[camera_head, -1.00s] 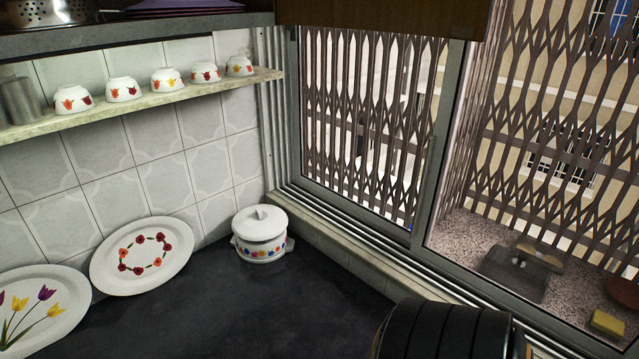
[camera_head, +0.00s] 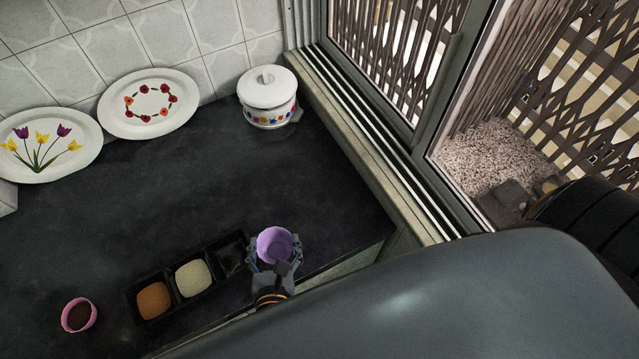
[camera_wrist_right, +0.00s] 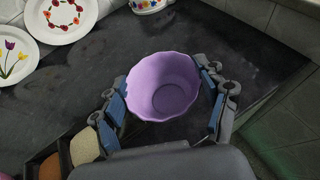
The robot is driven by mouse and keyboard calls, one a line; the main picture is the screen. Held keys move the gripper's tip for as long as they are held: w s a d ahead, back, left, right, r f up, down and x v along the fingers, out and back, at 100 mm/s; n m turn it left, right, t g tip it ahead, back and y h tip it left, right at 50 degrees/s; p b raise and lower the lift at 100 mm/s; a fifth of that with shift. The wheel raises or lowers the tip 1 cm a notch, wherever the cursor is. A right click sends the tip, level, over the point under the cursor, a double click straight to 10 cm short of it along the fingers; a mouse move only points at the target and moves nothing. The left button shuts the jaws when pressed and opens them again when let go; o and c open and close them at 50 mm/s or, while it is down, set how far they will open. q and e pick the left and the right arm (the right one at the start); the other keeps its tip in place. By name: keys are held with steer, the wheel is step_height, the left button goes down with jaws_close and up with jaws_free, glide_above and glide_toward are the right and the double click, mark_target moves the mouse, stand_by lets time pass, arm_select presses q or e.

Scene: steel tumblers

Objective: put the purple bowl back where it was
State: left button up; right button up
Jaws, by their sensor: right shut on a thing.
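The purple bowl (camera_head: 275,244) is upright and looks empty, near the right front edge of the dark counter. In the right wrist view the purple bowl (camera_wrist_right: 163,86) sits between both blue-padded fingers. My right gripper (camera_head: 274,254) is shut on it, one finger on each side. I cannot tell whether the bowl touches the counter or is held just above it. A black tray (camera_head: 233,262) with three compartments is just left of the bowl; its right compartment looks empty, and the other two hold white and orange-brown contents. My left gripper is not in view.
A pink bowl (camera_head: 79,315) with dark contents stands at the front left. Two decorated plates (camera_head: 150,104) lean on the tiled wall. A lidded white pot (camera_head: 268,97) stands at the back by the window. The counter's middle (camera_head: 190,190) is clear.

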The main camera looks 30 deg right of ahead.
steer(key=w+d+f+b, duration=0.2)
steer(key=w+f+b, duration=0.1)
steer(key=w+d+f+b, duration=0.2)
steer(key=w+d+b, duration=0.1)
steer(key=w+d+f+b, duration=0.2)
steer(key=w+f+b, duration=0.1)
steer(key=shift+d+f, duration=0.3)
steer(key=shift+d, duration=0.05)
steer(key=shift+w+d+f, duration=0.15)
steer(key=shift+w+f, duration=0.05)
steer(key=shift+w, duration=0.1)
steer(key=f+b, duration=0.1)
steer(key=b, duration=0.1)
steer(key=f+b, duration=0.1)
steer(key=b, duration=0.1)
steer(key=f+b, duration=0.1)
steer(key=f, duration=0.1)
steer(key=shift+w+d+f+b, duration=0.1)
steer(key=shift+w+d+b, duration=0.2)
steer(key=shift+b, duration=0.1)
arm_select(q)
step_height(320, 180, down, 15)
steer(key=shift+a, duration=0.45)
arm_select(e)
steer(key=shift+r, duration=0.2)
steer(key=shift+f, duration=0.1)
steer(key=o, duration=1.2)
steer(key=shift+f, duration=0.1)
